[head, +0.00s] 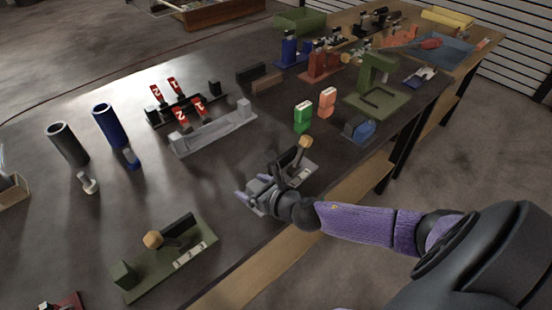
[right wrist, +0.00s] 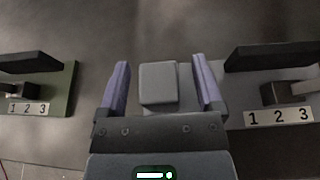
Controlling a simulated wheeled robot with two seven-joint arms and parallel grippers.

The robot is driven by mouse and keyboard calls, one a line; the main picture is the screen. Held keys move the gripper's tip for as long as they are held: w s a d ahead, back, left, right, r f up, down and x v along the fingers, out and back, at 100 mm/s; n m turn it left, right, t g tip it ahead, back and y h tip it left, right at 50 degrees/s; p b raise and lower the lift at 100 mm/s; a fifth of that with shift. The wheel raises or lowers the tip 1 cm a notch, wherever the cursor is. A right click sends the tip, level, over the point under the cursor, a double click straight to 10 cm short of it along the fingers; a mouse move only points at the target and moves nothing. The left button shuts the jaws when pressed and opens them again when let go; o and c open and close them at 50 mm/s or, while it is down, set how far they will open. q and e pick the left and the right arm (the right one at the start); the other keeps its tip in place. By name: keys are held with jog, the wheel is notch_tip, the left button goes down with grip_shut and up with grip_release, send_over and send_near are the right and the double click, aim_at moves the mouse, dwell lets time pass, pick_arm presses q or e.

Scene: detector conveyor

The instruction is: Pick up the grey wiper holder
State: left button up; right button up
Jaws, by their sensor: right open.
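The grey wiper holder (right wrist: 158,83) shows as a grey block between the purple fingers of my right gripper (right wrist: 161,66) in the right wrist view. Gaps show on both sides of the block, wider on the right. A grey base (right wrist: 232,88) reaches to the right, with a black bar and a "1 2 3" plate. In the head view my right gripper (head: 250,200) is open at the left end of this base (head: 303,174), which has a wooden knob. The arm largely hides the grey block there. My left gripper is not in view.
A similar green base (head: 190,262) with a wooden knob stands front left. Blue (head: 110,126) and dark grey tubes (head: 67,144) stand at the left. A green block (head: 303,117) and an orange block (head: 327,102) stand behind the gripper. Bare tabletop lies left of it.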

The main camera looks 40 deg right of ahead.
grip_shut()
dwell(0.3)
dwell(0.3)
